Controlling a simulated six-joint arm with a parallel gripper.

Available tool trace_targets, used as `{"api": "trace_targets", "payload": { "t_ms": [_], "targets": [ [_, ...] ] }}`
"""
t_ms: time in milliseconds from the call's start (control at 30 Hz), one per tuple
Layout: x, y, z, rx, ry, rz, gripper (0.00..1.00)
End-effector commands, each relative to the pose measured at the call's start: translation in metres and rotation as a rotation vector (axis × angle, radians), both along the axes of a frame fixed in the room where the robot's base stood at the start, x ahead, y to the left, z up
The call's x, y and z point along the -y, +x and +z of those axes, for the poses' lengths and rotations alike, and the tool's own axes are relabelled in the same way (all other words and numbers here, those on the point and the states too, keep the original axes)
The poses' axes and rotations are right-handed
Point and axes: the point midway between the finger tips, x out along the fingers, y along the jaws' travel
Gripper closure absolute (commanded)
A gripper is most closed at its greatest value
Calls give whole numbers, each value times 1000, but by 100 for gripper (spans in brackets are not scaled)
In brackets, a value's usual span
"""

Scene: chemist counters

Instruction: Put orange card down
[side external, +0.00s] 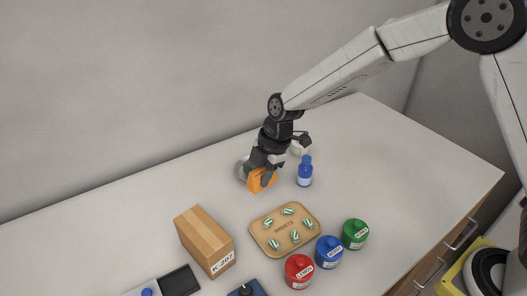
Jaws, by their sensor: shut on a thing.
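The orange card (258,181) is in the side external view, near the middle of the counter (420,190). My gripper (264,167) is shut on it from above, and the fingers cover its upper part. The card's lower edge is at or just above the counter; I cannot tell whether it touches. A round grey thing (241,168) shows partly behind the card and my gripper.
A blue bottle (305,174) stands close to the right of the card. A tan tray (263,238) with several striped pieces lies in front. Red (299,272), blue (328,253) and green (355,234) jars and a cardboard box (205,240) stand nearer. The right counter is clear.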

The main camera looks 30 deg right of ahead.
Motion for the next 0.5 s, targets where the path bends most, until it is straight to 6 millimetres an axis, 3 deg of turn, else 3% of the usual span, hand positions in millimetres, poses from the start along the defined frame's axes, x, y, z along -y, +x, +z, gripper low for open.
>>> {"api": "trace_targets", "payload": {
  "t_ms": [300,500],
  "targets": [
    [100,-25,-19,-6,1,-74,100],
    [147,-49,-29,-6,-2,-112,100]
  ]
}}
